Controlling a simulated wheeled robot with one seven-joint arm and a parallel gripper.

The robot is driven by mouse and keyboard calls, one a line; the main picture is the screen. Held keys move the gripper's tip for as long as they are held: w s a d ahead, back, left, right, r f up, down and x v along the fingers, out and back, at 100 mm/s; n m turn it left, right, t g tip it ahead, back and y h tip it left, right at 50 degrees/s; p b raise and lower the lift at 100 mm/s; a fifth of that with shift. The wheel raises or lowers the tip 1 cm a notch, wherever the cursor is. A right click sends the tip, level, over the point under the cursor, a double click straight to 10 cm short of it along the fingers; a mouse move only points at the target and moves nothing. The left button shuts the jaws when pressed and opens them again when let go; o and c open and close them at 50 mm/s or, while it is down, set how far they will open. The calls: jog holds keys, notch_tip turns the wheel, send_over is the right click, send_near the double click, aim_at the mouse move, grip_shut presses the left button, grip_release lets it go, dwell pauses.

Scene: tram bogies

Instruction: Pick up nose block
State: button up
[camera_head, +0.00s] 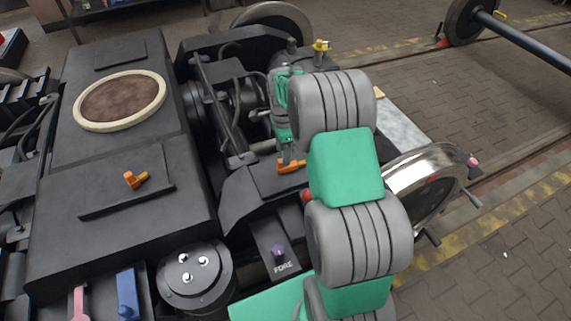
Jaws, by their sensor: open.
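No part in view is labelled as the nose block, so I cannot tell for sure which it is. A small orange piece (293,166) lies on a dark ledge of the bogie, close below my gripper. Another orange piece (136,179) sits on the flat dark plate at the left. A purple knob-like piece (278,250) stands on a plate marked FORE. My gripper (287,153) points down over the bogie's middle, partly hidden by my grey and green arm. It is open, and nothing shows between its fingers. I cannot tell whether it touches the orange piece.
The dark bogie frame (62,240) fills the left, with a round brown pad in a cream ring (120,100). A yellow fitting (321,46) stands behind my wrist. A shiny wheel (440,165) is at the right. Blue (127,294) and pink (80,302) pieces lie lower left.

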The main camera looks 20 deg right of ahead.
notch_tip(320, 180, down, 5)
jog(key=shift+r, duration=0.1)
grip_shut()
dwell(0.5)
